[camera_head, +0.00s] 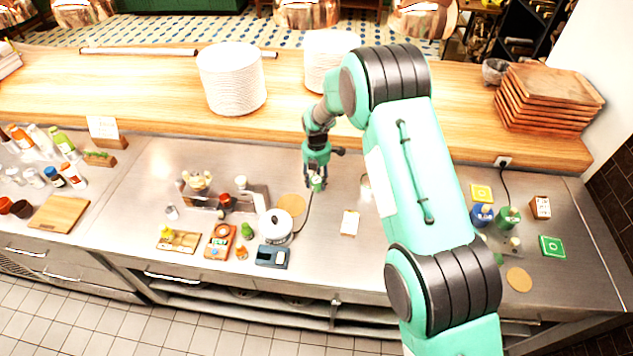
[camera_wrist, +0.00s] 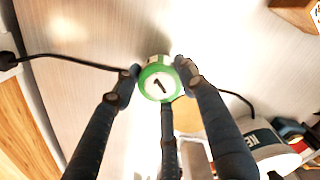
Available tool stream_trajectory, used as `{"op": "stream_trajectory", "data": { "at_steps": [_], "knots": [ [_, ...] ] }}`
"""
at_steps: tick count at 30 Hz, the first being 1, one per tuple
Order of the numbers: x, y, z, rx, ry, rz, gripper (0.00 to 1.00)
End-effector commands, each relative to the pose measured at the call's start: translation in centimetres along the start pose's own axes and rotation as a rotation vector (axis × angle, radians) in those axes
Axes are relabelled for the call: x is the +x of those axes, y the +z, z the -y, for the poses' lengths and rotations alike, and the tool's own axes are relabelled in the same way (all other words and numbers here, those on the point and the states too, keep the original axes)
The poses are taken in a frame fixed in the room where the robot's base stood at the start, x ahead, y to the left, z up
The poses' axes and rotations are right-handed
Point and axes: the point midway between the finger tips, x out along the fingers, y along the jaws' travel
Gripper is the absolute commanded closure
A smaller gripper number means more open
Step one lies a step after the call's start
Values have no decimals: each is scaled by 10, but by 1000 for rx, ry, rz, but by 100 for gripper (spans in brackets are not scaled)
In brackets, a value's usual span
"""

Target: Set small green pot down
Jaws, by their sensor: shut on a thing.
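The small green pot (camera_wrist: 158,84) is round, with a green rim and a pale top marked with a dark "1". My gripper (camera_wrist: 160,88) has its dark fingers closed around it in the wrist view. In the head view, the pot (camera_head: 317,185) shows as a small green and white shape under my gripper (camera_head: 317,178), over the steel counter (camera_head: 335,215). I cannot tell whether its base touches the counter. The fingers hide parts of its sides.
A round cork mat (camera_head: 291,205) and a white kettle (camera_head: 276,226) stand left of my gripper, with a black cord nearby. A pale card (camera_head: 350,223) lies to the front right. Plate stacks (camera_head: 232,80) stand on the wooden shelf behind.

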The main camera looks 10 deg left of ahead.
Motion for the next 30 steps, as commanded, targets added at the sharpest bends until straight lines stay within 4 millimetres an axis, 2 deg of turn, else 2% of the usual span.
{"op": "stream_trajectory", "data": {
  "at_steps": [16, 17, 19, 30],
  "knots": [
    [10, 0, 0, 0, 1, 1, 88],
    [10, 0, 0, 0, 1, 1, 55],
    [9, 0, 0, 0, 1, 1, 41],
    [8, 0, 0, 0, 1, 1, 40]
  ]
}}
